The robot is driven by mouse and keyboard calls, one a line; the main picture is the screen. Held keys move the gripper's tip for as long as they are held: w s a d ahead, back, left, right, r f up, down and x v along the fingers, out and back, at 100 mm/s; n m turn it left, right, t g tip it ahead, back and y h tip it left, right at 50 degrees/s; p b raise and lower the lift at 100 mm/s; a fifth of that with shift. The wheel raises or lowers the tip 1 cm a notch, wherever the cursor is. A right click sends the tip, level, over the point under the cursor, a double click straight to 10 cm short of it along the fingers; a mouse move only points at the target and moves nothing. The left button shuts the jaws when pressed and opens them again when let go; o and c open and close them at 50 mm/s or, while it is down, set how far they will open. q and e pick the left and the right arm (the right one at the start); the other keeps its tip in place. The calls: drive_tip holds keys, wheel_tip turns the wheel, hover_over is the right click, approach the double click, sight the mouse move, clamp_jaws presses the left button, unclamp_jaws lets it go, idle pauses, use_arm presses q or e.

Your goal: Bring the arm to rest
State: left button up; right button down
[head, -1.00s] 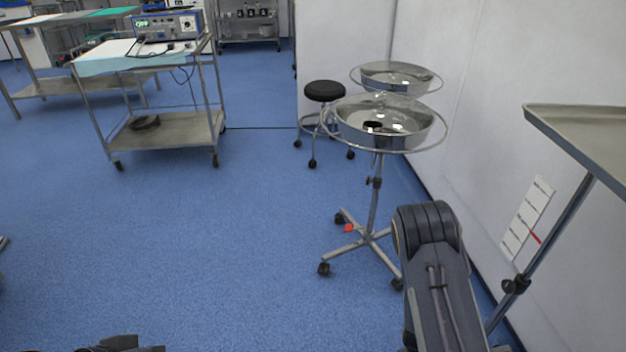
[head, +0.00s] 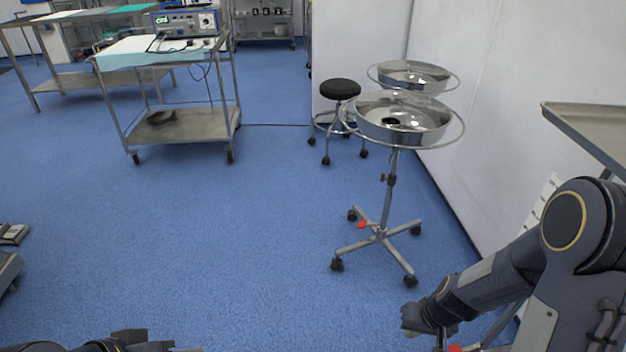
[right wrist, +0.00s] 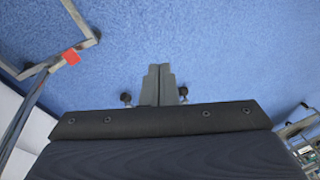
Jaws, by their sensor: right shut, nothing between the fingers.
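My right arm (head: 500,280) comes in from the right edge of the head view, bent at a big joint, with its wrist low near the bottom edge. In the right wrist view my right gripper (right wrist: 158,72) has its two grey fingers together, with nothing between them and blue floor beyond. In the head view the fingers are hard to make out. A dark part of my left arm (head: 125,342) shows at the bottom left edge. My left gripper's fingers do not show.
A wheeled stand with a steel basin (head: 402,120) is ahead of my right arm, a second basin (head: 412,76) behind it. A black stool (head: 341,90) and an equipment trolley (head: 190,125) stand further back. A tray (head: 590,125) is at right by the wall. Mid floor is clear.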

drive_tip(key=s+a+r+t+y, duration=0.1)
drive_tip(key=s+r, duration=0.2)
drive_tip(key=r, duration=0.5)
drive_tip(key=s+a+r+t+y, duration=0.1)
drive_tip(key=s+a+r+y, duration=0.1)
drive_tip(key=r, duration=0.6)
drive_tip(key=s+r+t+h, duration=0.1)
drive_tip(key=s+r+t, duration=0.1)
drive_tip(key=s+r, duration=0.6)
wheel_tip(320, 180, up, 26)
drive_tip(key=s+p, duration=0.2)
drive_tip(key=p, duration=2.5)
drive_tip(key=shift+s+d, duration=0.2)
drive_tip(key=shift+d, duration=0.05)
